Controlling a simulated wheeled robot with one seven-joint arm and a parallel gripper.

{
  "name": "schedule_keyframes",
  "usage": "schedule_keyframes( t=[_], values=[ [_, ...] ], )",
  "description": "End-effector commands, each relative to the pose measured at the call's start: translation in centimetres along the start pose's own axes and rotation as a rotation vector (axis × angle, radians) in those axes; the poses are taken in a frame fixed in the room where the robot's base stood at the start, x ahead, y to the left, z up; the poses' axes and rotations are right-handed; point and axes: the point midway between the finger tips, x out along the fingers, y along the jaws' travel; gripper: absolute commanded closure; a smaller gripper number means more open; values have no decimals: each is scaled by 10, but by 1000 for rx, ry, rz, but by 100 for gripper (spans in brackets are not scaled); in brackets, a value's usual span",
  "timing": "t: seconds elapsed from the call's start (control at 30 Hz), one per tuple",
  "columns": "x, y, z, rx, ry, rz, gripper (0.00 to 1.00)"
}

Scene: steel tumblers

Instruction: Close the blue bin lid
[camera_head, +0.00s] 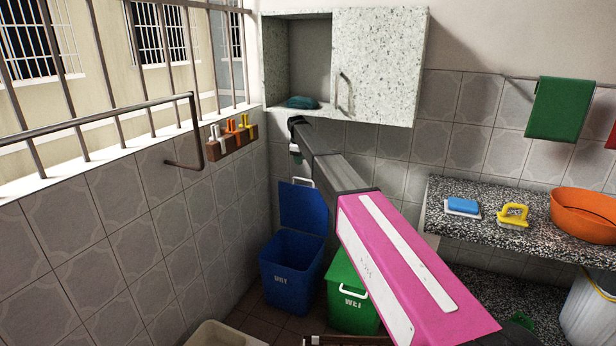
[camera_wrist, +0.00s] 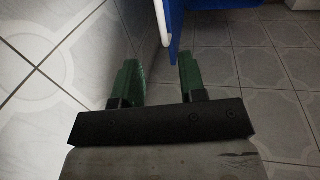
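The blue bin (camera_head: 290,272) stands on the floor in the corner by the left wall. Its blue lid (camera_head: 304,207) is open and stands upright at the back of the bin, with a pale handle at its top edge. In the wrist view the lid (camera_wrist: 176,22) shows edge-on at the top, with its white handle (camera_wrist: 161,20) beside it. My gripper (camera_wrist: 160,72) has its two green fingers apart with nothing between them. The lid is just beyond the fingertips; I cannot tell whether they touch. In the head view my arm reaches above the lid, and the fingers are not clear.
A green bin (camera_head: 350,300) stands right of the blue one, partly hidden by my arm. A wall cabinet (camera_head: 380,65) hangs above. A speckled counter (camera_head: 480,225) is at right, holding a yellow brush (camera_head: 513,214) and an orange basin (camera_head: 585,212). Tiled walls are close behind the lid.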

Motion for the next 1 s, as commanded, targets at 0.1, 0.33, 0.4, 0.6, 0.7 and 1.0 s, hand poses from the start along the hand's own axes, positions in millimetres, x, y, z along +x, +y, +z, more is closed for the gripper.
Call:
schedule_keyframes(
  t=[0.1, 0.33, 0.4, 0.6, 0.7, 1.0],
  values=[
    [11, 0, 1, 2, 0, 0, 62],
    [46, 0, 1, 3, 0, -1, 62],
    [59, 0, 1, 3, -1, -2, 62],
    [92, 0, 1, 4, 0, -2, 62],
    [101, 0, 1, 4, 0, -1, 62],
    [105, 0, 1, 4, 1, 0, 62]
  ],
)
